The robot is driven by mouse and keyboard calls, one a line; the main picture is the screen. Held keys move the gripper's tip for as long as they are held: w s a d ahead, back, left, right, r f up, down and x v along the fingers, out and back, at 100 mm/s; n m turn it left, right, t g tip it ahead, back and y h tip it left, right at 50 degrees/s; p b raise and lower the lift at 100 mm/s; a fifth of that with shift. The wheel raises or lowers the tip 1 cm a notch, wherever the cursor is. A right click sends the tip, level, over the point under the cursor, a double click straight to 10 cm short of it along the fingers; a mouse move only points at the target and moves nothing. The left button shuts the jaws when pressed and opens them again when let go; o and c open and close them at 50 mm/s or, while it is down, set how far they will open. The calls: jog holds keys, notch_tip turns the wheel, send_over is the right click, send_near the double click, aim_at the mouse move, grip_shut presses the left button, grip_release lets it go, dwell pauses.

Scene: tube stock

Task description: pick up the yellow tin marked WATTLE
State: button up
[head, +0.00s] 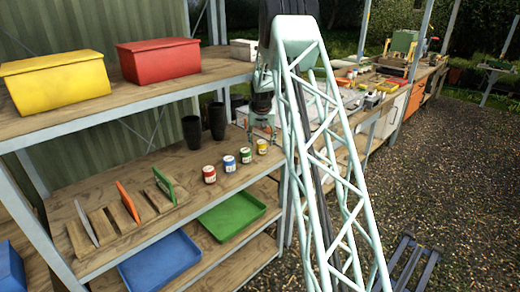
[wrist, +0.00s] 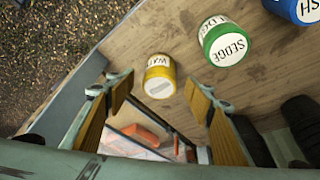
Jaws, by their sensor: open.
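My gripper (wrist: 157,90) is open and empty. In the wrist view its two fingers lie left and right of the yellow tin, with the tin framed between them and apart from both. In the head view my gripper (head: 262,126) hangs just above the tin, partly lost against the background.
The green SEDGE tin (wrist: 226,45) stands close beside the yellow tin, then a blue tin (head: 230,164) and a red tin (head: 209,174). Two black cups (head: 191,132) stand behind. An upper shelf holds a red bin (head: 160,62) and a yellow bin (head: 56,84).

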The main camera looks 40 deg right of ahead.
aim_at(262, 147)
jog(key=shift+f, duration=0.15)
jog(key=shift+x, duration=2.35)
jog(key=shift+c, duration=0.7)
jog(key=c, duration=0.8)
